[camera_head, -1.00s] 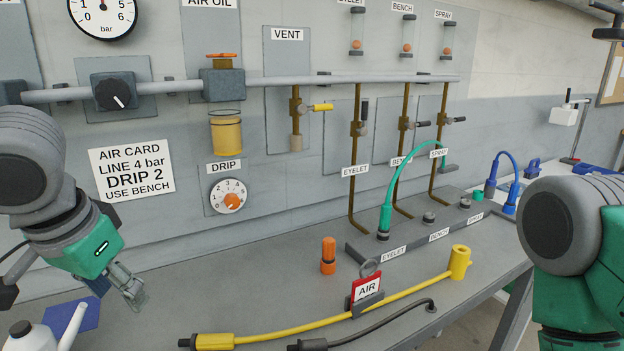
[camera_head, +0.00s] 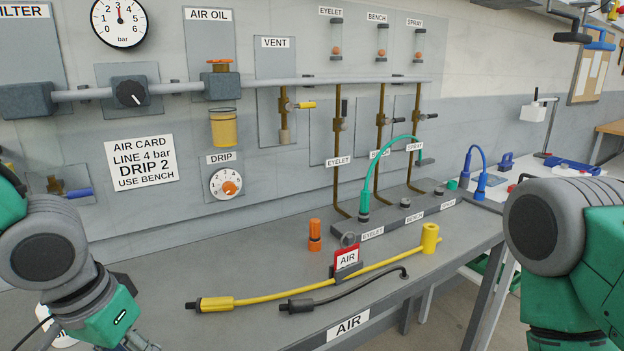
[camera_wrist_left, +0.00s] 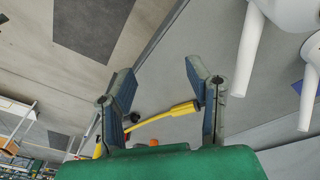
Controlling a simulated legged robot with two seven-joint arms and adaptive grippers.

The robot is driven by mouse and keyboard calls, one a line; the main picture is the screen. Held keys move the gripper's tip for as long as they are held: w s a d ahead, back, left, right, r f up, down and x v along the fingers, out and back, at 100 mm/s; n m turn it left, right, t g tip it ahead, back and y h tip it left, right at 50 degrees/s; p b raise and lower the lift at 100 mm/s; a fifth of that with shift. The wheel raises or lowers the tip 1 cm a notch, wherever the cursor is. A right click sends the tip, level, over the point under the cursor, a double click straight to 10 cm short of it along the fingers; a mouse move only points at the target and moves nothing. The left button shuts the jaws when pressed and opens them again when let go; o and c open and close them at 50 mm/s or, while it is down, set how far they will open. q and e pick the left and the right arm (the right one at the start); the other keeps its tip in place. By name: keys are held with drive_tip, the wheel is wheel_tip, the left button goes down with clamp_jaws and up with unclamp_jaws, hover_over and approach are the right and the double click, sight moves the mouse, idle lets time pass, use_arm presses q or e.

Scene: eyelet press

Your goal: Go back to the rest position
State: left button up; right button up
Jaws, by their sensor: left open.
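My left gripper (camera_head: 138,343) is at the lower left of the head view, cut off by the bottom edge. In the left wrist view its two fingers (camera_wrist_left: 163,92) stand apart with nothing between them. A yellow hose (camera_wrist_left: 170,114) shows beyond the fingers, apart from them. My right arm shows at the right edge of the head view, but its gripper is out of the picture.
The bench (camera_head: 260,270) holds a yellow hose (camera_head: 330,280), a dark hose (camera_head: 345,291), an orange fitting (camera_head: 314,235) and a red AIR tag (camera_head: 347,257). A green hose (camera_head: 376,167) arches over the outlet block. White bottles (camera_wrist_left: 250,45) stand near the left gripper.

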use_arm(q)
drive_tip(key=s+d+f+n+g+h+b, duration=0.1)
drive_tip(key=s+f, duration=0.3)
drive_tip(key=f, duration=0.5)
drive_tip(key=s+d+f+n+g, duration=0.1)
drive_tip(key=s+f, duration=0.3)
drive_tip(key=f, duration=0.6)
drive_tip(key=s+a+f+y, duration=0.1)
drive_tip(key=s+a+f, duration=0.2)
drive_tip(key=s+f, duration=0.2)
drive_tip(key=s+a+f+t+y+b, duration=0.1)
drive_tip(key=s+a+f, duration=0.2)
drive_tip(key=f, duration=0.3)
drive_tip(key=shift+s+f+y, duration=0.3)
drive_tip(key=shift+s+f, duration=0.05)
drive_tip(key=shift+s, duration=0.55)
drive_tip(key=shift+a+f, duration=0.1)
drive_tip(key=shift+a, duration=0.2)
drive_tip(key=shift+d, duration=0.15)
